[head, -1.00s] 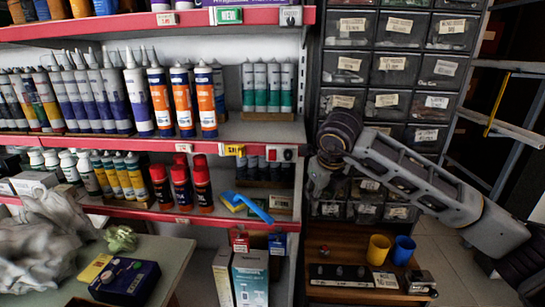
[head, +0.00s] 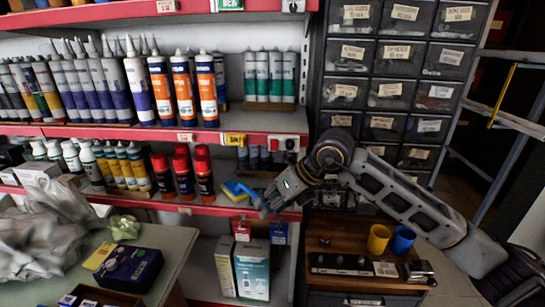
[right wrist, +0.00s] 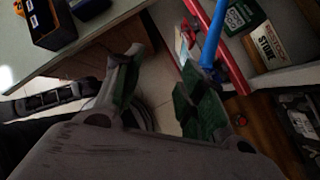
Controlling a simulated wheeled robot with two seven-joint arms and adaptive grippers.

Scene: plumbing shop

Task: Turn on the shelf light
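A white plate with a dark red part (head: 285,142), which looks like a switch, is on the red front edge of the middle shelf (head: 210,137), right of a yellow label. A smaller white plate (head: 293,5) is on the upper shelf's edge at the top. I cannot tell whether any light is lit. My right gripper (head: 268,204) is below the switch-like plate, in front of the lower shelf edge and apart from the plate. In the right wrist view my right gripper (right wrist: 160,88) has its green-padded fingers spread, with nothing between them. My left gripper is not in view.
A blue-handled tool (head: 238,189) lies on the lower shelf beside my right gripper. Spray cans (head: 203,174) stand to its left. Small drawers (head: 383,90) rise at right, above a wooden bench (head: 340,240) with yellow and blue cups. A table (head: 170,245) holds a dark box (head: 128,265).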

